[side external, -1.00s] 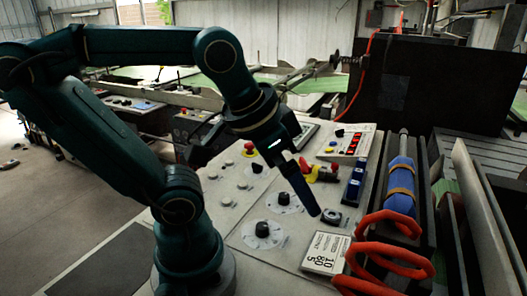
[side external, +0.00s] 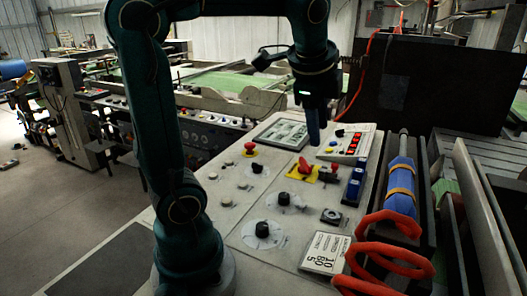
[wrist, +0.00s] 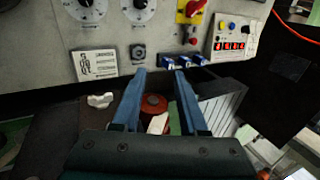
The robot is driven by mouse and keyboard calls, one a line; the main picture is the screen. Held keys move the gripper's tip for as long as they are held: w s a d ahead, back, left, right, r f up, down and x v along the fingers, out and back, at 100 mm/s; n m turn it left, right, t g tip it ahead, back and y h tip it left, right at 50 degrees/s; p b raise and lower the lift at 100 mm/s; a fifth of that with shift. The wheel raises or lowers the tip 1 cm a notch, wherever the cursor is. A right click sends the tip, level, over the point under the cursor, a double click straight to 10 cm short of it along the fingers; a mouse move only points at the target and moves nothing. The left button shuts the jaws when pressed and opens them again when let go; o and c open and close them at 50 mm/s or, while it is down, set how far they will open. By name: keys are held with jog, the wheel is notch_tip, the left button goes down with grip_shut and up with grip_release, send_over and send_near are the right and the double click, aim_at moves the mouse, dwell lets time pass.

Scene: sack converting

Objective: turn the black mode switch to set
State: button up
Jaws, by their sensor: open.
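A small black knob (side external: 340,132) sits on the white counter box (side external: 357,149), which has red digits. It looks like the mode switch, but its markings are too small to read. In the wrist view the box (wrist: 220,49) is at the upper right, with a dark knob (wrist: 246,29) beside its coloured buttons. My gripper (side external: 314,143) points down just left of the box in the side view, apart from the knob as far as I can tell. In the wrist view its two blue fingers (wrist: 160,73) are spread with nothing held between them.
A red handle (side external: 305,167) on a yellow plate and blue rocker switches (side external: 354,183) lie near the box. Black dial knobs (side external: 263,229) are on the panel's nearer part. A red coiled hose (side external: 385,250) and blue cylinder (side external: 400,185) stand at the right.

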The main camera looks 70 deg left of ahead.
jog(key=w+a+f+m+g+y, duration=0.1)
jog(key=w+a+f+g, duration=0.2)
jog(key=a, duration=0.7)
jog(key=n+g+h, duration=0.1)
jog(key=g, duration=0.3)
send_over(260, 165)
jog(key=w+d, duration=0.1)
notch_tip(260, 165, down, 13)
jog(key=shift+f, duration=0.2)
jog(key=shift+x, duration=2.3)
grip_shut()
